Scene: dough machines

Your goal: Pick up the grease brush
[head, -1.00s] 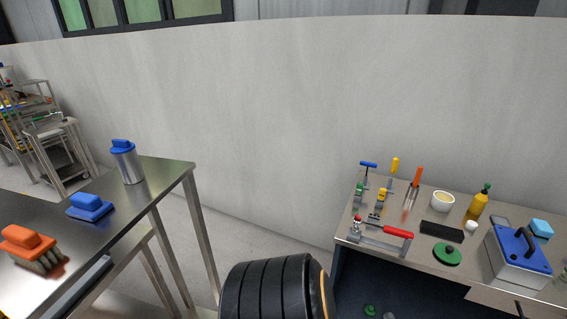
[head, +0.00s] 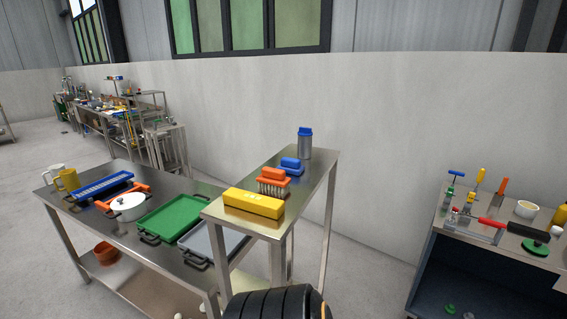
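An orange-backed brush (head: 273,181) with bristles is the only clear brush in view; I cannot tell for sure that it is the grease brush. It rests on a narrow, tall steel table (head: 318,178) at the middle of the head view. It sits between a yellow block (head: 253,203) in front and a blue-handled item (head: 290,165) behind. Neither of my grippers is in view.
A grey canister with a blue lid (head: 305,143) stands at the table's far end. A lower steel table to the left holds a green tray (head: 172,217), a grey tray (head: 211,243) and a white pot (head: 128,207). A tool bench (head: 497,262) is at right. A black ribbed round thing (head: 273,304) is at the bottom.

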